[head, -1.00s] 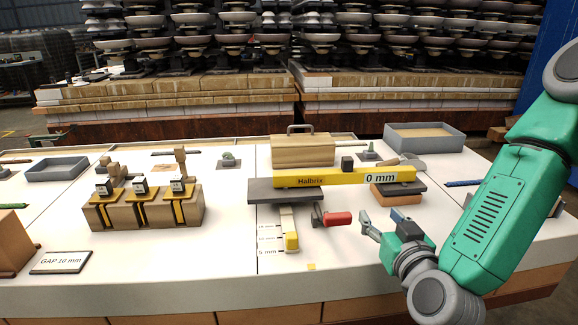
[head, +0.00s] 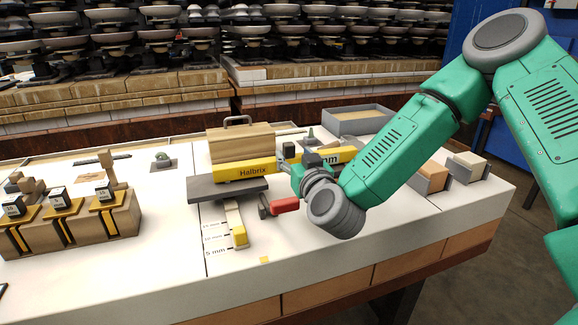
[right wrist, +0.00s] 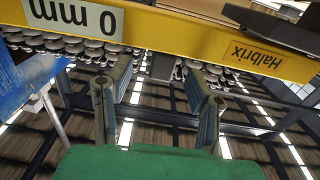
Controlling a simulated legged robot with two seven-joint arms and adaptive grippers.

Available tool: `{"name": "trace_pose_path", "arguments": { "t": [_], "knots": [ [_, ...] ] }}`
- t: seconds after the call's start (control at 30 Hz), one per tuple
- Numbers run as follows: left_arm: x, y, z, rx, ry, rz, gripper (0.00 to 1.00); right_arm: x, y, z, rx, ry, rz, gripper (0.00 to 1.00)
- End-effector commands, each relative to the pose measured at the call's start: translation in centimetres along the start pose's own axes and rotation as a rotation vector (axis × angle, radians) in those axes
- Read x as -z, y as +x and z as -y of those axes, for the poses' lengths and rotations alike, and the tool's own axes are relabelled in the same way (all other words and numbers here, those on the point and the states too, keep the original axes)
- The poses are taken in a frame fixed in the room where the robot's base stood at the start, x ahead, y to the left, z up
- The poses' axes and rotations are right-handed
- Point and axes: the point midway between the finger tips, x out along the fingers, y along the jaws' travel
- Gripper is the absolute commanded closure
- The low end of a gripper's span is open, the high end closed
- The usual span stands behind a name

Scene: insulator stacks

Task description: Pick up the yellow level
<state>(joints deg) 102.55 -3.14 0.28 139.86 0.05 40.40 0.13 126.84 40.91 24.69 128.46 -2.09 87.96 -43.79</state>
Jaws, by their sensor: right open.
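The yellow level (head: 242,172) is a long bar marked "Halbrix" in the head view. Its left part lies over a dark grey slab (head: 222,189), and my right arm hides part of its right half. In the right wrist view the level (right wrist: 190,38) runs across the top, upside down, with "0 mm" at the left. My left gripper is not in view.
A red-handled tool (head: 284,206) lies in front of the level, beside a yellow-ended piece (head: 239,234). A wooden case with a handle (head: 240,143) stands behind. A grey tray (head: 357,121) is at the back right. Wooden holders (head: 75,228) stand left.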

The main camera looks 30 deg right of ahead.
Motion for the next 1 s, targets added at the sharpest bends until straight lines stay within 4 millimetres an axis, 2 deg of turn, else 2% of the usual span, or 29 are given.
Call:
{"name": "trace_pose_path", "arguments": {
  "t": [0.1,0.23,0.5,0.53,0.6,0.67,1.0],
  "knots": [
    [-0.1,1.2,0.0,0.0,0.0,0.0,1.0,-0.7,2.0,0.1,-0.004,0.003,-0.002,0.53],
    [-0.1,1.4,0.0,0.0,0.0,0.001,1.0,-0.6,3.5,0.0,-0.002,0.003,0.0,0.53],
    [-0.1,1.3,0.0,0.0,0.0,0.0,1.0,-0.4,3.8,0.0,0.0,0.003,0.001,0.53],
    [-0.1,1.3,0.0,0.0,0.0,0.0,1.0,-0.4,3.8,0.0,0.0,0.003,0.001,0.57],
    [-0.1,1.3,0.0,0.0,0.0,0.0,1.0,-0.4,3.8,0.1,0.0,0.002,0.001,0.82],
    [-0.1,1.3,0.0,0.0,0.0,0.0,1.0,-0.4,3.8,0.1,0.0,0.002,0.001,1.0],
    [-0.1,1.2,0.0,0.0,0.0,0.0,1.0,0.0,3.8,0.1,0.0,0.003,-0.003,1.0]
  ]
}}
